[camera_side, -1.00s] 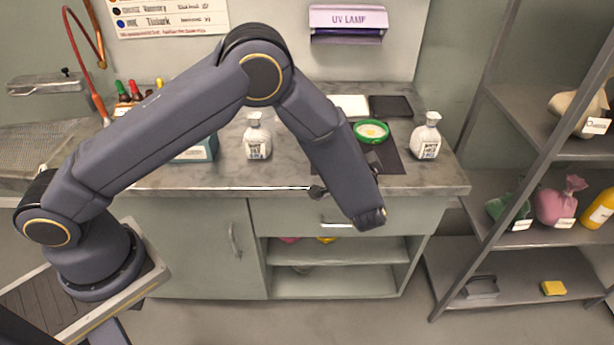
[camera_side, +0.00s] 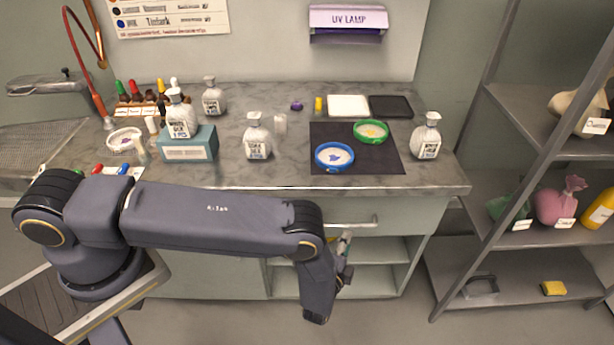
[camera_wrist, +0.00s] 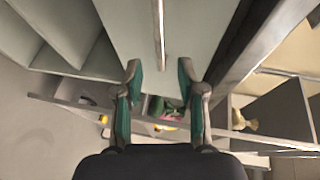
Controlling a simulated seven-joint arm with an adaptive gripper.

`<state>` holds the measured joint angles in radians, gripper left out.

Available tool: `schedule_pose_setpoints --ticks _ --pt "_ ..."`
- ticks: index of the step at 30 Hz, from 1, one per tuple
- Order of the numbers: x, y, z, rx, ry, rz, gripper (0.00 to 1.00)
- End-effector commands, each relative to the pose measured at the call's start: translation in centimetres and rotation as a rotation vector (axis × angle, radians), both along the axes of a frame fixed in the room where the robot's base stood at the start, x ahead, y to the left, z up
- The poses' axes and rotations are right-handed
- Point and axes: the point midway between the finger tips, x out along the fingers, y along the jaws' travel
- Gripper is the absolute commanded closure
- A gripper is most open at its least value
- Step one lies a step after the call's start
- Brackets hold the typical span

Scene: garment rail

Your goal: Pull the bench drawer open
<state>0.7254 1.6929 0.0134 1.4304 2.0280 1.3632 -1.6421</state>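The bench drawer (camera_side: 405,216) is a pale grey-green front under the marble worktop and looks shut. Its bar handle (camera_side: 352,224) runs across the front, partly behind my arm. In the wrist view the drawer front (camera_wrist: 195,32) fills the upper middle, with the handle (camera_wrist: 158,35) as a thin upright bar. My gripper (camera_side: 343,245) is just below and in front of the handle, mostly hidden by my wrist in the side view. In the wrist view my gripper (camera_wrist: 159,67) is open, its fingertips on either side of the bar's line. Contact with the handle cannot be told.
Open shelves (camera_side: 375,250) lie below the drawer. The worktop (camera_side: 290,175) carries white bottles, a blue dish (camera_side: 334,156) and a green dish (camera_side: 371,131) on a dark mat. A metal rack (camera_side: 470,215) stands at the right. The floor before the bench is clear.

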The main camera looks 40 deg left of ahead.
Motion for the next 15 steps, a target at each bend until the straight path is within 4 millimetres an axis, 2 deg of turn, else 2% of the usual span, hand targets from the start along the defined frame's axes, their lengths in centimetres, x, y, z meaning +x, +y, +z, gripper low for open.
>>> schedule_pose_setpoints --ticks 3,7,15 --pt "2.6 1.2 -0.5 0.000 -0.003 0.005 0.61" --pt "4.9 2.1 -1.0 -0.001 -0.001 0.003 0.61" --pt "7.4 3.1 -1.5 0.001 -0.001 0.002 0.61"
